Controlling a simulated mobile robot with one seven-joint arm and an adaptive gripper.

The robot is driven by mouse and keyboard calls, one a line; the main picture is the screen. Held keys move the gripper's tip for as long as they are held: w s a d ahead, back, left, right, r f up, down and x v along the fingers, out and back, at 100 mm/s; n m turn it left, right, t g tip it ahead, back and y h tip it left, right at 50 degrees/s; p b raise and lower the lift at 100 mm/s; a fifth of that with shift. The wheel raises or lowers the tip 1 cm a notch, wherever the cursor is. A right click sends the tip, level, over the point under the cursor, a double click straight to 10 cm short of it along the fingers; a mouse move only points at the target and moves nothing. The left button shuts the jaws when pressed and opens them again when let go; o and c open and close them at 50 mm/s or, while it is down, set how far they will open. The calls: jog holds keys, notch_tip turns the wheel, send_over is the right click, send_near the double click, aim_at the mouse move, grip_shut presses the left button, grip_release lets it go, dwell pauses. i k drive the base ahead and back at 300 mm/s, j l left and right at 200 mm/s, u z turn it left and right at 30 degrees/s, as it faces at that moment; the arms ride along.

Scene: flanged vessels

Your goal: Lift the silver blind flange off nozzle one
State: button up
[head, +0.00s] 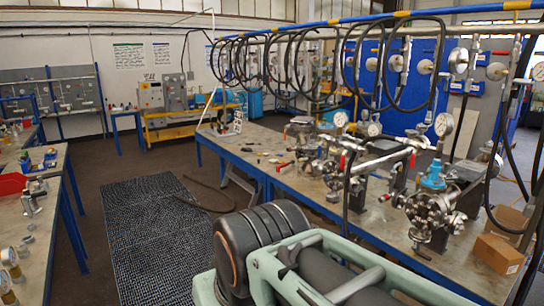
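A silver flanged vessel (430,208) with bolted round flanges stands at the near right of the long bench, with a blue fitting and a pressure gauge above it. Another cluster of silver flanged metalwork (345,165) stands farther back on the same bench, with gauges and red handles. I cannot tell which flange is the blind flange or which nozzle is nozzle one. The parts are small and overlap. My gripper is not visible. The pale green and black parts across the bottom centre look like my own arm or body and hide part of the bench's near edge.
Left benches (52,255) hold fittings. A black floor mat (150,235) lies between.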

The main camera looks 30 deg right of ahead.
aim_at(447, 165)
jog(key=i+l+z, duration=0.1)
jog(key=i+z, duration=0.4)
jog(key=z, duration=0.2)
jog(key=i+z, duration=0.3)
jog(key=i+l+z, duration=0.25)
jog(key=i, duration=0.2)
jog(key=i+z, duration=0.3)
jog(key=i, duration=0.15)
jog(key=i+l, duration=0.55)
jog(key=l, duration=0.2)
jog(key=i+l+u, duration=0.2)
jog(key=l, duration=0.8)
jog(key=l+u, duration=0.2)
jog(key=l, duration=0.8)
